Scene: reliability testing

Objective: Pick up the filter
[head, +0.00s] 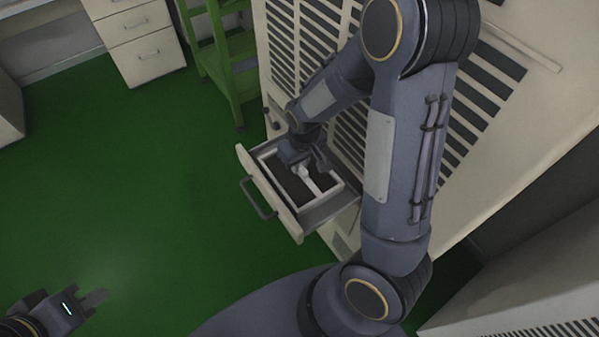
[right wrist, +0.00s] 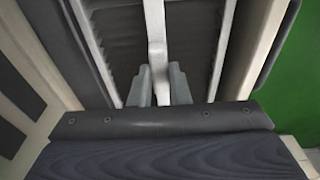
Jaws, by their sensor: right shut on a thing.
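The filter is a white frame with dark panels and a white middle bar (head: 314,184); it lies inside the open drawer (head: 268,193) of the large cabinet. My right gripper (head: 306,171) reaches down into the drawer and is shut on the filter's middle bar. In the right wrist view, the two grey fingers (right wrist: 158,84) stand on either side of the white bar (right wrist: 156,30), with dark ribbed panels beyond. The filter still appears seated within the drawer walls. My left gripper (head: 94,300) is empty at the lower left, over the green floor, its fingers apart.
The pale cabinet (head: 490,130) with dark vent slots rises close behind and right of my right arm. A green shelf rack (head: 228,62) and a white drawer unit (head: 140,42) stand at the back left. The green floor (head: 130,170) left of the drawer is clear.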

